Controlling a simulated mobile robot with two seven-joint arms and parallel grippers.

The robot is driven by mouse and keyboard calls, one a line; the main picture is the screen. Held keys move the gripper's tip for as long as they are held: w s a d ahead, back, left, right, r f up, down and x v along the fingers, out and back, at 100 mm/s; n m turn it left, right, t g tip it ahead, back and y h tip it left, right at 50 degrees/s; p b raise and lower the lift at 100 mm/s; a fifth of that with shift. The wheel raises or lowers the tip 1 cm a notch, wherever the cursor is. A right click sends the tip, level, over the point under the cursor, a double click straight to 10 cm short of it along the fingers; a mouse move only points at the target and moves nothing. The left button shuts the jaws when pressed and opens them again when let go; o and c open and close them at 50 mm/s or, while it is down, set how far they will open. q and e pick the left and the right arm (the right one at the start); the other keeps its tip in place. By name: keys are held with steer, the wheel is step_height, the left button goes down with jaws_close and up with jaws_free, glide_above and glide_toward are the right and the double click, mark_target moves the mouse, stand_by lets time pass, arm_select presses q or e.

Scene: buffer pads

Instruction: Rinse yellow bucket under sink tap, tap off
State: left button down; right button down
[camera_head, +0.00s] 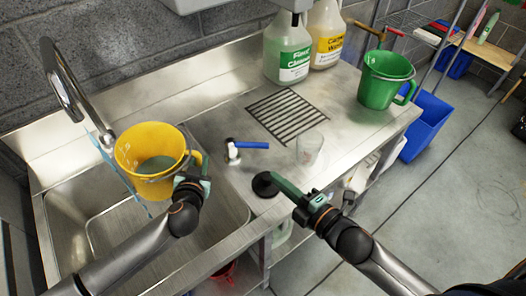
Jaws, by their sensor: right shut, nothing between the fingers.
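The yellow bucket (140,146) is in the air over the metal sink (72,236), with greyish-blue liquid or bottom showing inside. My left gripper (192,180) is at its right side by the handle and appears closed on it. The curved tap (62,80) rises at the left. A thin bluish stream of water runs down from it at the bucket's left edge; I cannot tell how much falls inside. My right gripper (279,182), with green fingers, is shut and empty over the counter, beside a round black knob-like piece (265,185).
A small blue-handled tool (250,145) and a clear glass (309,148) are on the counter (225,110). A green bucket (386,82) stands at the right end, and cleaner bottles (287,48) at the back. A blue bin (426,124) is on the floor.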

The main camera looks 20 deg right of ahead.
mark_target(252, 146)
steer(key=x, duration=0.7)
steer(key=shift+w+r+p, duration=0.1)
steer(key=shift+p, duration=0.2)
steer(key=shift+w+d+f, duration=0.15)
steer(key=shift+w+d, duration=0.05)
steer(key=shift+w, duration=0.35)
steer(key=shift+w+d+f, duration=0.15)
steer(key=shift+w+d, duration=0.05)
steer(key=shift+w, duration=0.35)
steer(key=shift+w+d+f, duration=0.1)
steer(key=shift+w+d, duration=0.05)
steer(key=shift+w, duration=0.25)
steer(key=shift+w+d+f, duration=0.1)
steer(key=shift+w+d, duration=0.05)
steer(key=shift+w, duration=0.2)
